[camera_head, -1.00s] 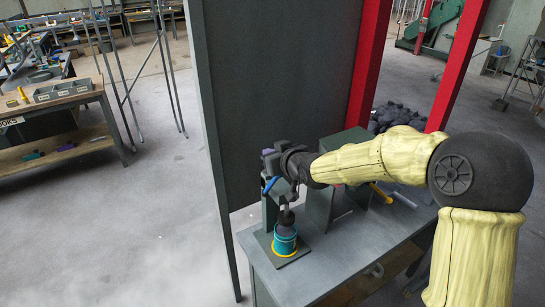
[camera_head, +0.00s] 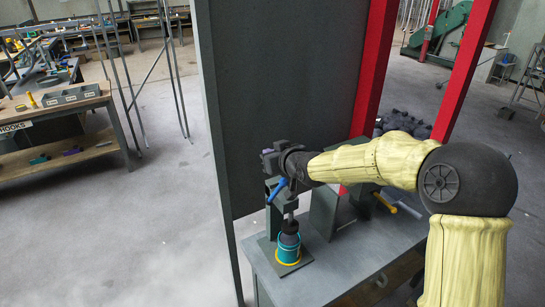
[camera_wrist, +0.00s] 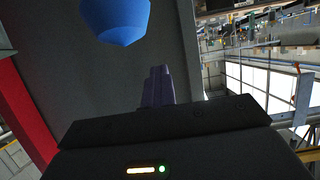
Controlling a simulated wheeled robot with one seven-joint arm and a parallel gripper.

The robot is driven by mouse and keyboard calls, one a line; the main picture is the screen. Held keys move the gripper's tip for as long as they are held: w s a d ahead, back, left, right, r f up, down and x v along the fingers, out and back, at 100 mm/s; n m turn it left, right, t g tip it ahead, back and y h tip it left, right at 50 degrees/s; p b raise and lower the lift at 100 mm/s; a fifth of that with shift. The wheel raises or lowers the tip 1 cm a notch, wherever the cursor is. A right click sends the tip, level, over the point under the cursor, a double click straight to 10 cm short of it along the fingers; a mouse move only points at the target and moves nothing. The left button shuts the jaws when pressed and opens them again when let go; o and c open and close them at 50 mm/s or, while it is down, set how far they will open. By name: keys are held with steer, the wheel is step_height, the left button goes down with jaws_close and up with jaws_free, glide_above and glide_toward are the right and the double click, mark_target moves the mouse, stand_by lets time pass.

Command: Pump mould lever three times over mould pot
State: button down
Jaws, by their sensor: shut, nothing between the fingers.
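The blue mould lever (camera_head: 277,190) slants at the front of a dark grey press post (camera_head: 272,215) in the head view. Its rounded blue end (camera_wrist: 117,20) is at the top of the wrist view. A metal rod (camera_head: 291,206) hangs below the lever, over a dark top on the teal mould pot (camera_head: 289,251). The pot stands on a square base with a yellow ring around its foot. My gripper (camera_head: 268,162) is just above the lever, its fingers (camera_wrist: 158,87) shut together and empty. I cannot tell whether they touch the lever.
The grey bench (camera_head: 335,260) has free room right of the pot. A grey upright block (camera_head: 323,212) and a yellow-handled tool (camera_head: 385,203) are farther right. A tall dark panel (camera_head: 285,80) and red posts (camera_head: 374,70) stand behind the bench.

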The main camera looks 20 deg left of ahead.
steer(key=shift+w+a+r, duration=0.1)
steer(key=shift+w+a+r, duration=0.35)
steer(key=shift+w+a, duration=0.15)
steer(key=shift+a, duration=0.1)
steer(key=c, duration=2.2)
jaws_free()
steer(key=c, duration=1.7)
jaws_free()
